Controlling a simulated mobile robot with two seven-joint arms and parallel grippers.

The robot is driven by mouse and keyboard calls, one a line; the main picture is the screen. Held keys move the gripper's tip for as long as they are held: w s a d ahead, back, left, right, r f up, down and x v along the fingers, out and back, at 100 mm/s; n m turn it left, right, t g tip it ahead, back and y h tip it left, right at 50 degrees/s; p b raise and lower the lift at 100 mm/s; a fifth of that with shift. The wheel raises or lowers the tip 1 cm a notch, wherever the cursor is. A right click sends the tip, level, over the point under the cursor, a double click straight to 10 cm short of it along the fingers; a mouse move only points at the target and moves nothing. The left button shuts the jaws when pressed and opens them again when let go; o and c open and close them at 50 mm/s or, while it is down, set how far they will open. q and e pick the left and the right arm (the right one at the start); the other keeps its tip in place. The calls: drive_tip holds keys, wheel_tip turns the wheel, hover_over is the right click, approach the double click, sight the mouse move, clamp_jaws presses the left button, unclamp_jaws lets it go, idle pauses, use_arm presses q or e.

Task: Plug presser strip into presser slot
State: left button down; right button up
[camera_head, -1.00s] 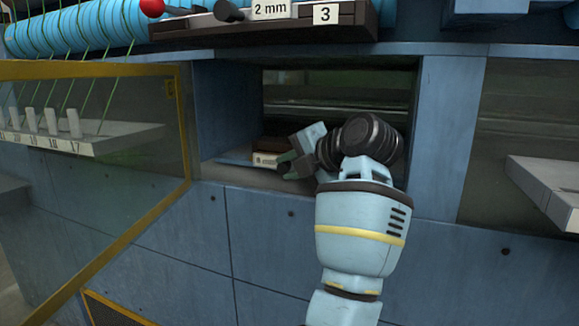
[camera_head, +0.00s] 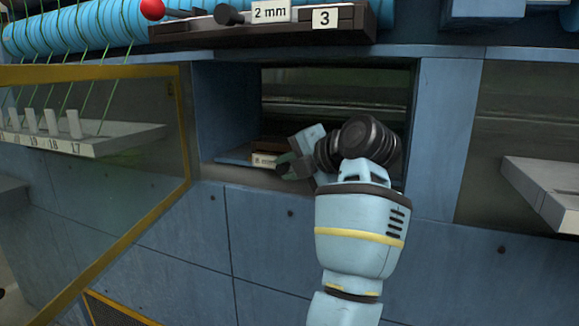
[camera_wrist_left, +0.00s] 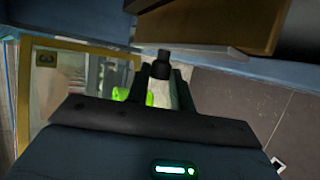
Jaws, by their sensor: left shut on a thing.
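My left gripper (camera_head: 283,168) reaches into the open blue compartment, at the front end of a small block (camera_head: 265,160) with a brown top and a pale label. In the left wrist view the gripper (camera_wrist_left: 162,80) is shut on a small piece with a black cap (camera_wrist_left: 163,63) between the dark fingers. I cannot tell whether this piece is the presser strip. Part of it is hidden by the fingers. In that view a brown block with a pale lower edge (camera_wrist_left: 205,48) lies just beyond the fingertips. I cannot make out the presser slot. My right gripper is not in view.
The compartment's left wall (camera_head: 225,108) and right post (camera_head: 437,135) stand close around my arm. A yellow-framed clear door (camera_head: 184,125) stands open at the left. A dark shelf (camera_head: 265,32) with labels hangs above. A white ledge (camera_head: 540,190) juts out at the right.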

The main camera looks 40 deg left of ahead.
use_arm(q)
drive_tip(key=shift+w+a+r, duration=0.1)
drive_tip(key=shift+w+a, duration=0.1)
drive_tip(key=shift+w, duration=0.6)
drive_tip(key=shift+w+a+f, duration=0.1)
drive_tip(key=shift+w+a, duration=0.1)
drive_tip(key=shift+w, duration=0.6)
drive_tip(key=shift+w+a+r, duration=0.1)
drive_tip(key=shift+w+a, duration=0.1)
drive_tip(key=shift+w, duration=0.6)
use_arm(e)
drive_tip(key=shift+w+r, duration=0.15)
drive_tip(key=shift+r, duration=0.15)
use_arm(q)
drive_tip(key=c, duration=1.2)
unclamp_jaws()
drive_tip(key=shift+o, duration=0.3)
